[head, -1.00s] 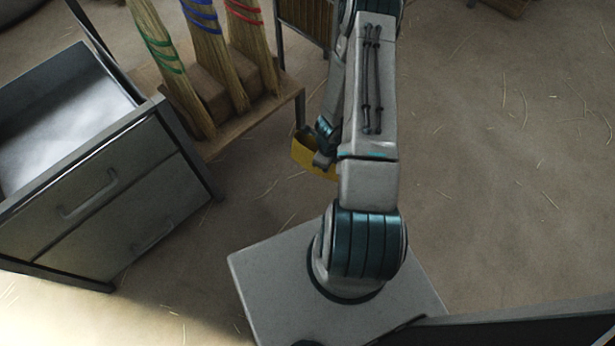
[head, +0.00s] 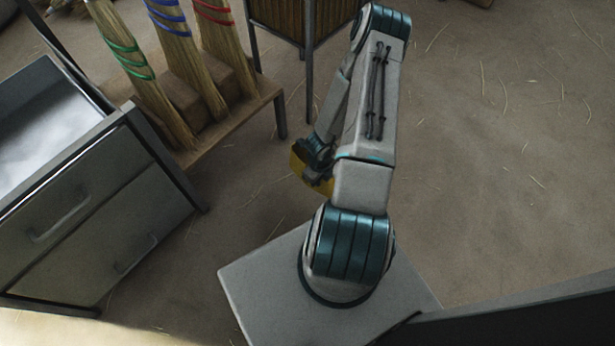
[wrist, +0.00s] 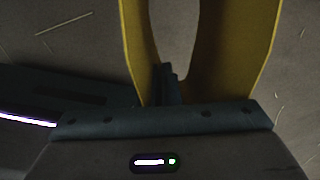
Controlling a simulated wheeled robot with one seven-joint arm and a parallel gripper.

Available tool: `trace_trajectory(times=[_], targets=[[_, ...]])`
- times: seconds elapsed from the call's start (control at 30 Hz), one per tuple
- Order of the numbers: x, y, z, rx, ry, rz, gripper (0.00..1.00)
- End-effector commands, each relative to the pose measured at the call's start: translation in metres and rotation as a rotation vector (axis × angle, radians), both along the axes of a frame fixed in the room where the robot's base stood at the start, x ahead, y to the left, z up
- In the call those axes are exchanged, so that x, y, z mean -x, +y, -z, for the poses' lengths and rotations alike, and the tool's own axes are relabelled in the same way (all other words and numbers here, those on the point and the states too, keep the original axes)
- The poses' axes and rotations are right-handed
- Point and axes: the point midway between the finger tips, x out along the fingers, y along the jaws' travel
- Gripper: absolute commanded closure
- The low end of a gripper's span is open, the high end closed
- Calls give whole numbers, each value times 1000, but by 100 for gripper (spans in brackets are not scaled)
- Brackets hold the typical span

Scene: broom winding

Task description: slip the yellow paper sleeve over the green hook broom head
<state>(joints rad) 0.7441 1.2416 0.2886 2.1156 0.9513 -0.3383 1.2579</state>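The yellow paper sleeve (wrist: 258,50) is an open loop in the wrist view, and its near wall sits at my gripper (wrist: 168,85). The gripper's fingers appear closed on that wall. In the head view the sleeve (head: 297,166) shows only partly, behind my gripper (head: 318,172) and arm. The broom with green windings (head: 127,55) leans on a wooden rack at the upper left, with its straw end down. The sleeve is apart from it, to its lower right. A green hook is not clearly visible on the broom.
Brooms with blue (head: 172,20) and red (head: 213,14) windings stand right of the green one on the wooden rack (head: 235,112). A grey drawer cabinet (head: 105,220) is at the left. A slatted bin (head: 290,20) stands behind. Straw-strewn floor at the right is open.

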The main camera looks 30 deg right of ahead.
Motion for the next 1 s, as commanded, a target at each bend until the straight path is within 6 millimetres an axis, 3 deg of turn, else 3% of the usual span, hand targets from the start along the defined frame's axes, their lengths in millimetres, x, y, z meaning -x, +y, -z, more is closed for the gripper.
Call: trace_trajectory(times=[0.37, 0.93, 1.0], targets=[[-61, 20, 39, 2, -3, -6, 100], [-102, 32, 62, -2, -4, 2, 100], [-101, 33, 81, -2, 1, -2, 100]])
